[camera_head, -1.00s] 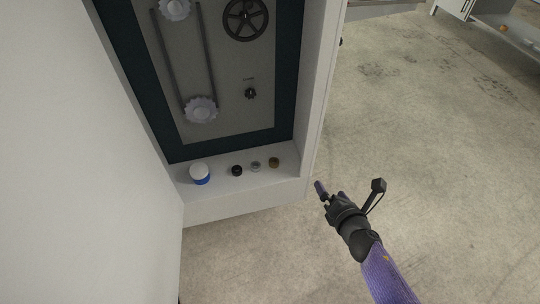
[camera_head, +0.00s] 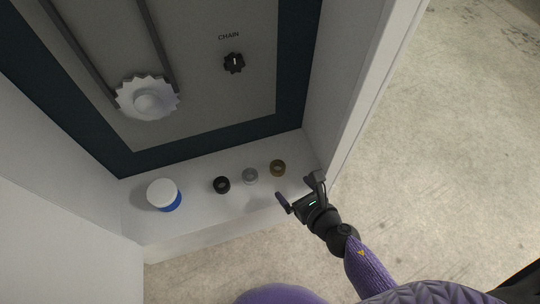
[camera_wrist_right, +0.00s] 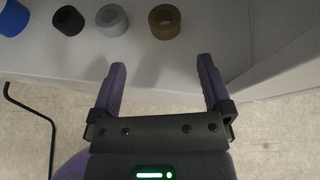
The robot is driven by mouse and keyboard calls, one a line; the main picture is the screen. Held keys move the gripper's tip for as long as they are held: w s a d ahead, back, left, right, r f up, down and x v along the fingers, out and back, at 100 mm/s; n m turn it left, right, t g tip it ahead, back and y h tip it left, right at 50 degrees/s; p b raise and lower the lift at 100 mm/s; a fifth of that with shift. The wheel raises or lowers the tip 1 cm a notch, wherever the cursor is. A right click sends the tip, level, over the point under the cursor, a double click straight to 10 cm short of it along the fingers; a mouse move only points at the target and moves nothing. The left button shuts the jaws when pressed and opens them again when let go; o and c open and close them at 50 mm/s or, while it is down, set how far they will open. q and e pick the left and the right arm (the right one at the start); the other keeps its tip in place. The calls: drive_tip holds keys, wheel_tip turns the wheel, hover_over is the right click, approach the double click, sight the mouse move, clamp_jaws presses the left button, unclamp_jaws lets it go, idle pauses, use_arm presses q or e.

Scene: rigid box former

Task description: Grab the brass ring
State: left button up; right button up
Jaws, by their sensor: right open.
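The brass ring (camera_head: 277,168) lies flat on the pale ledge at the right end of a row of small rings. It also shows in the right wrist view (camera_wrist_right: 165,22), ahead of my right gripper and between the lines of its fingers. My right gripper (camera_head: 299,188) is open and empty at the ledge's front right, just short of the brass ring and not touching it. Its two purple-grey fingers stand apart in the right wrist view (camera_wrist_right: 162,74). My left gripper is not in view.
A grey ring (camera_head: 250,176) and a black ring (camera_head: 222,185) stand left of the brass ring. A white and blue jar (camera_head: 164,195) is farther left on the ledge (camera_head: 205,219). A side wall (camera_head: 352,75) rises close on the right. A toothed wheel (camera_head: 147,98) is on the back panel.

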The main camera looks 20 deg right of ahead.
sight(282, 172)
drive_tip(key=b+x, duration=0.1)
drive_tip(key=x, duration=0.4)
drive_tip(key=b+x, duration=0.1)
drive_tip(key=x, duration=0.1)
drive_tip(key=shift+w+d+f+b, duration=0.15)
drive_tip(key=shift+w+d+b, duration=0.1)
drive_tip(key=shift+w+b, duration=0.05)
drive_tip(key=shift+w, duration=0.3)
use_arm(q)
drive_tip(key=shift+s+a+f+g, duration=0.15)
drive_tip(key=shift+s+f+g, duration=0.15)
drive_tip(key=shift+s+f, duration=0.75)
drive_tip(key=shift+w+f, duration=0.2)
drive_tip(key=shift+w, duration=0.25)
use_arm(e)
clamp_jaws()
